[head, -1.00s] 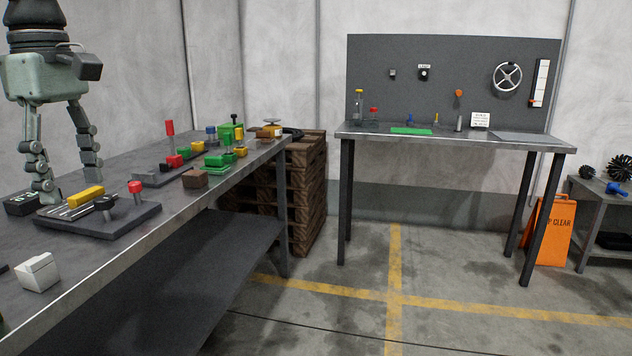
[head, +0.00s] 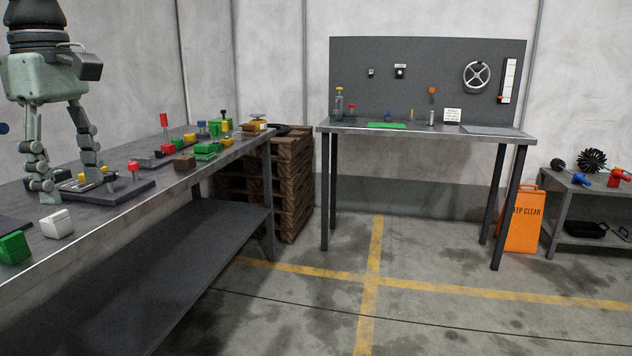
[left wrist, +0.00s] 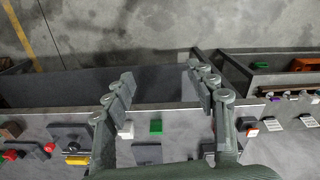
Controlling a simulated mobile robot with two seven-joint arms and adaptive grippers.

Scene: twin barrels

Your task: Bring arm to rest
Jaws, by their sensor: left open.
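My left gripper (head: 68,188) hangs at the left edge of the head view with its fingers pointing down and spread apart. It is open and nothing shows between the fingers. In the head view it overlaps the near end of the long workbench (head: 205,190). In the left wrist view the open fingers (left wrist: 165,95) reach out over the bench's edge, with a green block (left wrist: 156,127) and a white block (left wrist: 126,130) on the bench between them. My right gripper is not in view.
The long bench holds a dark board (head: 130,192), a white block (head: 57,223), a green block (head: 14,248) and several coloured parts. A second table (head: 470,130) stands at the back, with an orange sign (head: 521,225) beside it. The marked floor between is clear.

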